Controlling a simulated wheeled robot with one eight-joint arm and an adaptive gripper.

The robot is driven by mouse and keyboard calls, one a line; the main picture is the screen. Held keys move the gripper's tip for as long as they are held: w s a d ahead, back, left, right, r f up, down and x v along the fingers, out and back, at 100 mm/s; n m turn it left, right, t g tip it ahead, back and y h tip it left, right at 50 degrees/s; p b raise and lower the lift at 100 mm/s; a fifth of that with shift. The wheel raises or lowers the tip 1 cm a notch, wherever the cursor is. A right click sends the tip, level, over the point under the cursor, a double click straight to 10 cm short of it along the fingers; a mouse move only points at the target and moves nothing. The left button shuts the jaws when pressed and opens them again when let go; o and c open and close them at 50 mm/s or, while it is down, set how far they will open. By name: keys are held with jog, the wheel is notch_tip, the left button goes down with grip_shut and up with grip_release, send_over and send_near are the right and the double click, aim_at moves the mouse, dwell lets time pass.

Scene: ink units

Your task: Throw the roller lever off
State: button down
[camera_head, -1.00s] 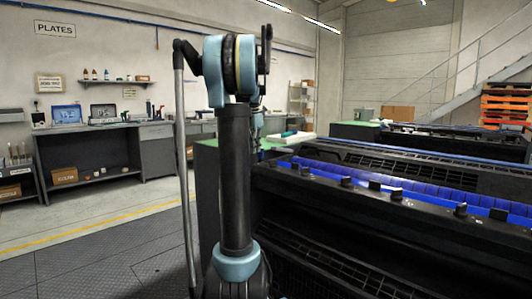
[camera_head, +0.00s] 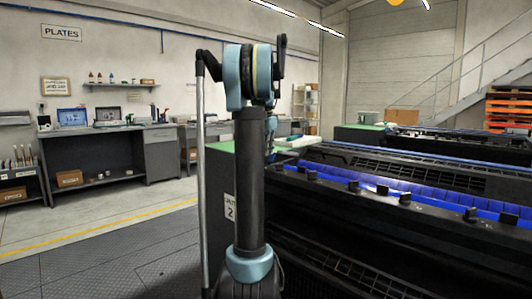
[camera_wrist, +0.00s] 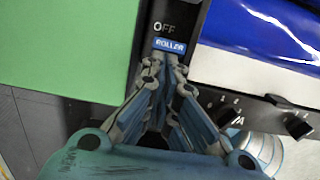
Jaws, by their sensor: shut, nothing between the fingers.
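The roller control shows in the wrist view as a dark strip with the word OFF in white and a blue ROLLER label (camera_wrist: 170,46). I see no lever handle clearly; it may lie behind my fingers. My gripper (camera_wrist: 167,76) is shut and empty, with its fingertips just below the ROLLER label. I cannot tell whether they touch anything. In the head view my own arm stands in front of this area and hides the lever.
The ink unit (camera_head: 350,208) with blue rollers and black knobs runs right from a green-topped end cabinet (camera_head: 222,190). In the wrist view a green surface (camera_wrist: 65,50) lies left of the strip, and black knobs (camera_wrist: 298,124) lie right. Open floor is at the left.

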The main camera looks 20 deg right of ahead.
jog(key=shift+d, duration=0.2)
notch_tip(320, 180, up, 11)
jog(key=a, duration=0.2)
jog(key=shift+s+a+r, duration=0.15)
jog(key=shift+s+a, duration=0.05)
jog(key=shift+s, duration=0.15)
dwell(0.5)
jog(key=s+a+f+m, duration=1.1)
jog(key=s+a+f, duration=0.3)
jog(key=s+a, duration=0.3)
jog(key=s+a+f+m, duration=0.2)
jog(key=s+f+m, duration=0.1)
jog(key=s+f, duration=0.3)
jog(key=s+a+f+m+t, duration=0.1)
jog(key=s+a+f+m, duration=0.2)
jog(key=s+f, duration=0.4)
jog(key=s+a+f+m+y, duration=0.1)
jog(key=s+a+f+m, duration=0.2)
jog(key=f, duration=0.8)
jog(key=s+m, duration=0.2)
jog(key=s, duration=0.1)
jog(key=shift+s+a+f+t, duration=0.2)
jog(key=shift+f+t, duration=0.05)
jog(key=shift+t, duration=0.15)
